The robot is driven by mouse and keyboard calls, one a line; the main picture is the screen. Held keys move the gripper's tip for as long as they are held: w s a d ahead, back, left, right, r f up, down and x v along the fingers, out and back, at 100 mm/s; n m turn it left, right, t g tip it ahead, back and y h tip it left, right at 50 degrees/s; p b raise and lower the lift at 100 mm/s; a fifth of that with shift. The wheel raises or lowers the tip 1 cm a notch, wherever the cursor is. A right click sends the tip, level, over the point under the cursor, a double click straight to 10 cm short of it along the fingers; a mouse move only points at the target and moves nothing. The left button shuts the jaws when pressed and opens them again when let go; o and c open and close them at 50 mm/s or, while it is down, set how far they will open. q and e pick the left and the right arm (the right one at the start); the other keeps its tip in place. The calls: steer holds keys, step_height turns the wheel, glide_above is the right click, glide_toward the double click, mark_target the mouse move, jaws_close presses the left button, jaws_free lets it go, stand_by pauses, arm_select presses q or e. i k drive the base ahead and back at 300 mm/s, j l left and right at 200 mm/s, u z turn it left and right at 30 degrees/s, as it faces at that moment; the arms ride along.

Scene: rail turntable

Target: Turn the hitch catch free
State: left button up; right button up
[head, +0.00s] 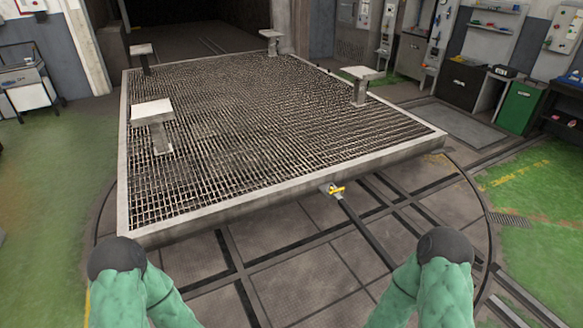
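A small yellow hitch catch (336,190) sits at the near edge of a large grated platform (290,190), a little right of the middle. A dark bar runs from just below it along the floor toward the lower right. The catch is too small to tell its turn position. My two green arms come in from the bottom, one at the left and one at the right, each showing a dark rounded joint near the platform's front. Neither gripper can be seen, and nothing visible of my arms touches the catch.
The platform carries several grey posts with flat tops, one being the near left post (152,112). It stands over a round turntable floor (290,270) with dark rails. A black cabinet (457,84) and a green cabinet (519,107) stand at the right. The floor before the catch is clear.

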mark_target(332, 188)
steer(key=i+j+z, duration=0.65)
steer(key=i, duration=0.2)
steer(key=i+j, duration=0.15)
steer(key=i, duration=0.35)
steer(key=i+j+z, duration=0.15)
steer(key=i, duration=0.35)
steer(key=i+j, duration=0.15)
steer(key=i, duration=0.3)
steer(key=i+j+z, duration=0.1)
steer(key=i, duration=0.4)
steer(key=i+j, duration=0.3)
steer(key=i, duration=0.2)
steer(key=z, duration=0.05)
